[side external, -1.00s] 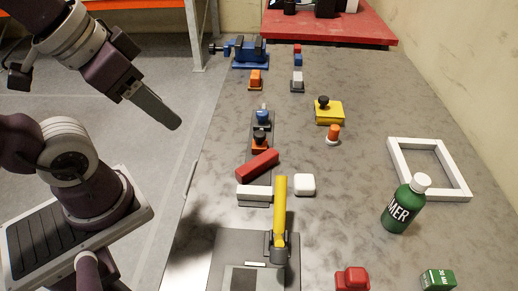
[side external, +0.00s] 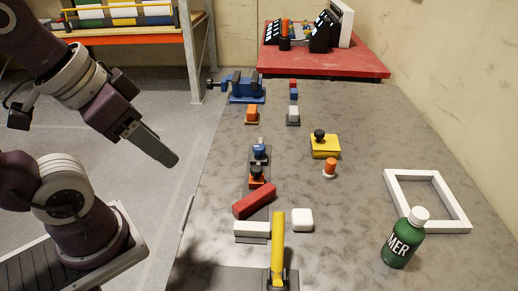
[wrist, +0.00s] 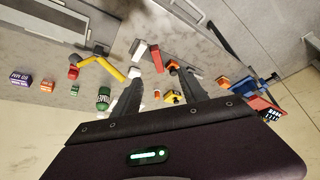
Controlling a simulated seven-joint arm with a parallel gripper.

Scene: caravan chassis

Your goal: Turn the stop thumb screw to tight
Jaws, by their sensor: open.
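I cannot tell for sure which part is the stop thumb screw. A dark rail on the bench carries a blue piece with a knob (side external: 259,152) and an orange piece with a black knob (side external: 257,175). A yellow block (side external: 324,147) with a black knob (side external: 319,134) sits to their right. How tight any knob is cannot be seen. My gripper (side external: 168,159) hangs left of the bench in the side view, apart from these parts. In the wrist view my gripper (wrist: 160,95) has its two fingers spread, with nothing between them held.
A red bar (side external: 254,202), white bar (side external: 251,229) and yellow lever (side external: 278,240) stand nearer the front. A blue vise (side external: 246,86) is at the back. A green bottle (side external: 404,240) and white frame (side external: 388,180) are right.

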